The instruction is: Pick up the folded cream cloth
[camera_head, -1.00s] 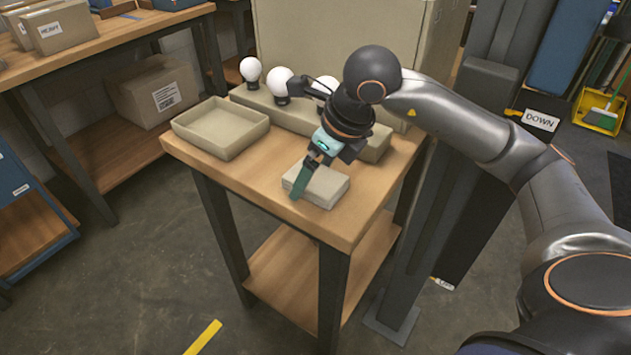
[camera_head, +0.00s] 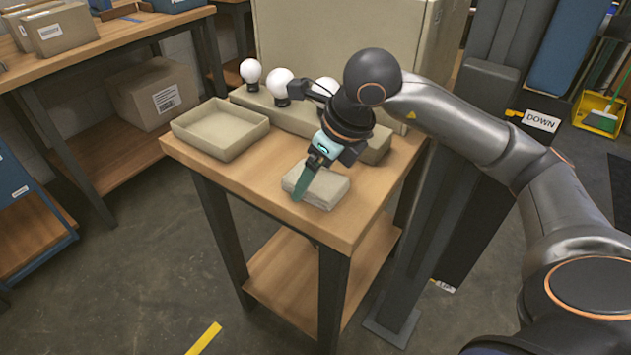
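The folded cream cloth (camera_head: 328,188) lies near the front edge of the small wooden table (camera_head: 262,205). My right gripper (camera_head: 301,187) points down at the cloth's left part, with a teal finger against or just in front of its near left side. Only one finger shows clearly; the other is hidden, so the gap between them cannot be seen. My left gripper is not in view.
An empty beige tray (camera_head: 222,143) sits to the left on the table. Behind is a long beige holder (camera_head: 375,156) with several white bulbs (camera_head: 281,82), partly behind my arm. A large beige box (camera_head: 330,35) stands at the back. Bare wood surrounds the cloth.

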